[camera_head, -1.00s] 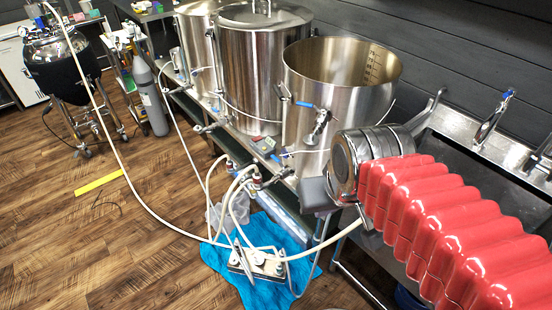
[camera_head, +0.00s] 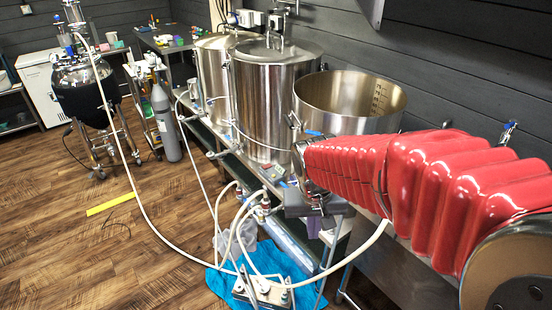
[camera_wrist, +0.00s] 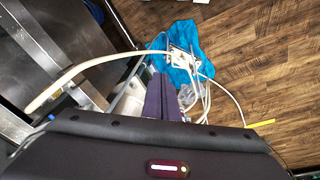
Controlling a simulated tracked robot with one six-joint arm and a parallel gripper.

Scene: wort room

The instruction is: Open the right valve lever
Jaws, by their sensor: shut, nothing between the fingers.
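The right steel kettle (camera_head: 345,95) stands behind my arm in the head view. A small blue piece, likely its valve lever (camera_head: 314,133), shows just above my arm. The rest of that valve is hidden behind the arm, so I cannot tell its position. My gripper (camera_head: 314,228) is in front of and below the kettle, pointing down, apart from the blue piece. In the wrist view my gripper's purple fingers (camera_wrist: 163,97) are together, with nothing between them. The right valve lever cannot be made out in the wrist view.
White hoses (camera_head: 240,215) run to a pump or plate unit (camera_head: 262,291) on a blue cloth (camera_head: 225,283) below. Two more kettles, the middle one (camera_head: 275,95) and the left one (camera_head: 212,75), stand along the bench. Open wooden floor (camera_head: 120,260) lies to the left.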

